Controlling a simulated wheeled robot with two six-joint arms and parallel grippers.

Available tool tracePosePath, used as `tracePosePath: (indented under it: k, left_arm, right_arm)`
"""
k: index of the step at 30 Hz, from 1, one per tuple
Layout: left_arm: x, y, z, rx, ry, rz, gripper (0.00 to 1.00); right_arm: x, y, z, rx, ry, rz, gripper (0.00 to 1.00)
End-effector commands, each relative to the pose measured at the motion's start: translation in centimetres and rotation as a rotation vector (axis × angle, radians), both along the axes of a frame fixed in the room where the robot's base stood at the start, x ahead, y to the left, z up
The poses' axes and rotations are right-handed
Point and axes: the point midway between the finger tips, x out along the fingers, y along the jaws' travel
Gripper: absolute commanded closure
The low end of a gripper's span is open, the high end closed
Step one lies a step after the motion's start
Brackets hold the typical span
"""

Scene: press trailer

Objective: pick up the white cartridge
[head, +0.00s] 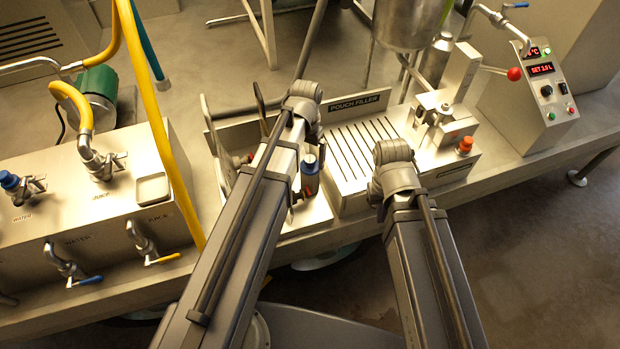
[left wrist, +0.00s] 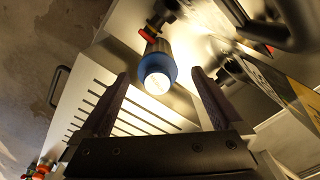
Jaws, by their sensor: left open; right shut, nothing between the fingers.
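In the left wrist view, a cylinder with a blue collar and a bright white end (left wrist: 157,75) points toward the camera. It lies between the fingers of my left gripper (left wrist: 160,76), which is open, with a gap on either side. A small blue-topped cylinder with a dark and red body (head: 310,166) shows beside my left arm in the head view; it may be the same thing. I cannot tell for certain which thing is the white cartridge. My left fingers are hidden behind the arm in the head view. My right gripper is hidden behind its own arm.
The slotted pouch filler (head: 362,150) stands right of the metal tray (head: 218,150). An orange knob (head: 465,144) and a control box (head: 545,95) are further right. A tap box (head: 110,215) with hoses is on the left. A black handle (left wrist: 60,86) shows in the left wrist view.

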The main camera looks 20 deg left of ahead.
Motion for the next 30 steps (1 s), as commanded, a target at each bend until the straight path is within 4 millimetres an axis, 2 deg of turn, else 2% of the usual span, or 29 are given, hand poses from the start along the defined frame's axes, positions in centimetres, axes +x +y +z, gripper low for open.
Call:
tracePosePath:
  k: [1, 3, 13, 24, 30]
  left_arm:
    - [0.0, 0.0, -1.0, 0.000, 0.000, 0.000, 0.00]
    - [0.0, 0.0, -1.6, 0.000, 0.000, 0.000, 0.00]
    - [0.2, -0.1, -2.3, 0.000, 0.000, 0.000, 0.00]
    - [0.8, -0.7, -6.5, 0.000, 0.000, 0.000, 0.00]
    - [0.8, -0.6, -7.0, 0.000, 0.000, 0.000, 0.00]
  right_arm:
    - [0.0, 0.0, -1.0, 0.000, 0.000, 0.000, 1.00]
    - [0.0, 0.0, -1.6, 0.000, 0.000, 0.000, 1.00]
    - [0.0, 0.0, -2.3, 0.000, 0.000, 0.000, 1.00]
    - [0.0, 0.0, -6.5, 0.000, 0.000, 0.000, 1.00]
    - [0.0, 0.0, -7.0, 0.000, 0.000, 0.000, 1.00]
